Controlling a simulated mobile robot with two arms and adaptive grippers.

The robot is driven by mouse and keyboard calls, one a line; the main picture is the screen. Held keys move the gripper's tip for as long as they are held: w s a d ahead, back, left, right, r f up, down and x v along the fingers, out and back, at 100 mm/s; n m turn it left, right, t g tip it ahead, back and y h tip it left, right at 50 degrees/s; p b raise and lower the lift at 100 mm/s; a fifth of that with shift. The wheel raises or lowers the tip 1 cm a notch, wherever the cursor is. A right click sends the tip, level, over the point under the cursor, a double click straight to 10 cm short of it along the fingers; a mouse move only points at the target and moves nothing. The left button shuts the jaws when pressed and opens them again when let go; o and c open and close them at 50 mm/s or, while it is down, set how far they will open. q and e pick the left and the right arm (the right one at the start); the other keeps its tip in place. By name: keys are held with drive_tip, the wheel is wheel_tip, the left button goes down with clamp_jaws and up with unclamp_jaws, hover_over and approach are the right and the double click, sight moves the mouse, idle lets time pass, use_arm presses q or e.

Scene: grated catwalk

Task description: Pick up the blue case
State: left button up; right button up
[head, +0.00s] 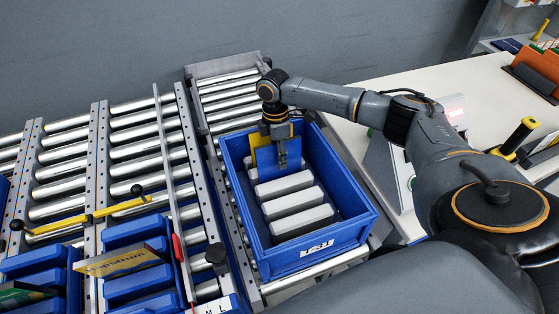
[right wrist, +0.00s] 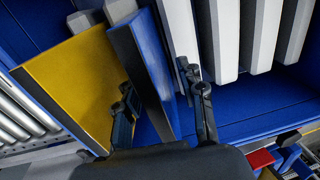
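The blue case (head: 264,158) stands on edge at the far end of the blue crate (head: 347,236), next to a yellow flat item (head: 279,131). In the right wrist view the blue case (right wrist: 152,62) shows as a slab with a dark edge, and the yellow item (right wrist: 72,80) leans to its left. My right gripper (head: 283,158) reaches down into the crate at the case. In the right wrist view my right gripper (right wrist: 163,108) is open, one finger on each side of the case, with a gap before the right finger. My left gripper is not in view.
Several pale grey blocks (head: 292,202) lie in the crate beside the case. The crate's walls surround the gripper. Roller conveyors (head: 113,150) lie to the left, with blue bins (head: 132,262) in front. A white table (head: 470,92) is at right.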

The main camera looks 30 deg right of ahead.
drive_tip(key=shift+f, duration=0.25)
clamp_jaws()
drive_tip(key=shift+r, duration=0.15)
